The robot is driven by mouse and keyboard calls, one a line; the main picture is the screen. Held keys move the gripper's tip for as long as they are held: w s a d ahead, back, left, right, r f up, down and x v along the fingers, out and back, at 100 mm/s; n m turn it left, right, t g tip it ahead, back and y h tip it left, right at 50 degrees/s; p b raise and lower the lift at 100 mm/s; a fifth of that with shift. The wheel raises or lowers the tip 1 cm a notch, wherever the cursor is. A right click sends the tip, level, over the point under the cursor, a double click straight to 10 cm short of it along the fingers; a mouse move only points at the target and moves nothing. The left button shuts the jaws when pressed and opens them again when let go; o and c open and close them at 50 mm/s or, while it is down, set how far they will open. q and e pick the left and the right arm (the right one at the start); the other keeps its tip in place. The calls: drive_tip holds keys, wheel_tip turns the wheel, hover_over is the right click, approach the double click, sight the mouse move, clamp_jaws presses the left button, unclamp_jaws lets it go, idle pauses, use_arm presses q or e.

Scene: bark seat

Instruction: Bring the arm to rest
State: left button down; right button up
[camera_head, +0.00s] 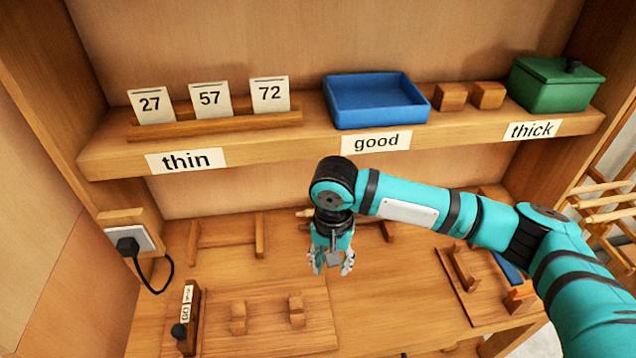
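My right arm comes in from the right, bent over the bench. Its gripper (332,268) hangs downward above the middle of the wooden bench top (385,295), in front of the shelf. The two fingertips are apart, with nothing clearly held between them. The height of the fingertips above the bench is hard to judge. My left gripper is not in view.
The shelf (270,150) holds number cards (210,99), a blue tray (375,117), two wooden blocks (450,97) and a green lidded box (550,90). Wooden fixtures (240,318) stand on the bench. A plug with a black cable (130,246) is at left.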

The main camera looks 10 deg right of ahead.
drive_tip(key=s+a+f+n+t+y, duration=0.2)
drive_tip(key=s+a+f+n+y, duration=0.3)
drive_tip(key=s+a, duration=0.35)
drive_tip(key=s+d+f+n+t+h, duration=0.1)
drive_tip(key=s+d+f+h, duration=0.1)
drive_tip(key=s+d, duration=0.6)
drive_tip(key=s+d+f+n+t+h, duration=0.1)
drive_tip(key=s+d+f+n+h, duration=0.2)
drive_tip(key=d, duration=0.8)
wheel_tip(320, 180, down, 30)
drive_tip(key=s+m+g+b, duration=0.1)
drive_tip(key=s+g+b, duration=0.1)
drive_tip(key=s+b, duration=0.15)
drive_tip(key=s+d+f+b, duration=0.2)
drive_tip(key=s+f, duration=1.2)
drive_tip(key=f, duration=0.3)
drive_tip(key=shift+s+d+g, duration=0.3)
drive_tip(key=shift+s+g, duration=0.1)
